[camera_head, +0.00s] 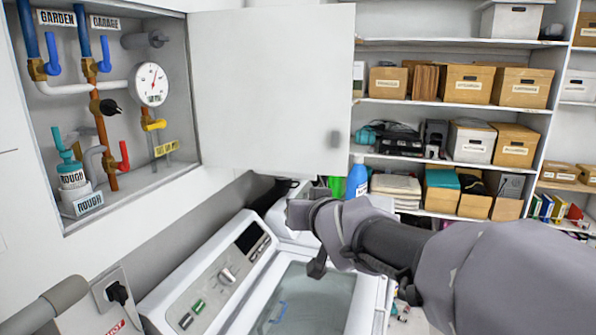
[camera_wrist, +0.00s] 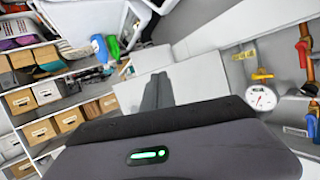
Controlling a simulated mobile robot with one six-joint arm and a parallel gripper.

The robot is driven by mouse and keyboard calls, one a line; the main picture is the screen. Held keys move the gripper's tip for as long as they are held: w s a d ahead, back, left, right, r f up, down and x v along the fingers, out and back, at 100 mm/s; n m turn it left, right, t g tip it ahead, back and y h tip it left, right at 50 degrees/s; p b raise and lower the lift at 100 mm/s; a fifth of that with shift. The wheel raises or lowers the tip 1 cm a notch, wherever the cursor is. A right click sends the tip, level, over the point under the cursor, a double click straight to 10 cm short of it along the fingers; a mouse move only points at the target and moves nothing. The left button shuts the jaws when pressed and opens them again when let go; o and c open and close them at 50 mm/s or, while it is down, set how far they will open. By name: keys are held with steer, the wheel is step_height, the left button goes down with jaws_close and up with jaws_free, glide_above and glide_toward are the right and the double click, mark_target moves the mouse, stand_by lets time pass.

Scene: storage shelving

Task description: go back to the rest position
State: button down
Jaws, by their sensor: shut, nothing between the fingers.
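My gripper (camera_head: 300,212) is at the end of my grey arm, which reaches in from the lower right in the head view. It is in front of the open white cabinet door's lower edge and above the washing machine. In the wrist view my gripper (camera_wrist: 157,90) is seen against the white door, beyond the dark housing with a green light. It is shut and holds nothing. The white door (camera_head: 270,90) stands open to the right of the wall cabinet and also shows in the wrist view (camera_wrist: 200,85).
The wall cabinet (camera_head: 40,125) holds pipes, valves and a round gauge (camera_head: 150,84). A white top-loading washing machine (camera_head: 195,290) is below. A blue bottle (camera_head: 357,178) stands behind my gripper. Shelves (camera_head: 455,103) with boxes are at the back right. A grey handle-like bar (camera_head: 45,305) is at lower left.

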steer(key=s+d+f+m+g+h+b, duration=0.25)
steer(key=s+d+f+b, duration=0.45)
steer(key=s+f, duration=0.4)
steer(key=s+d+f+m+g+y+b, duration=0.1)
steer(key=s+f+m+g+b, duration=0.2)
steer(key=s+f+b, duration=0.6)
steer(key=s+f+g, duration=0.2)
steer(key=s+f, duration=1)
steer(key=s, duration=0.1)
steer(key=shift+s+d+f, duration=0.15)
steer(key=shift+d+f, duration=0.1)
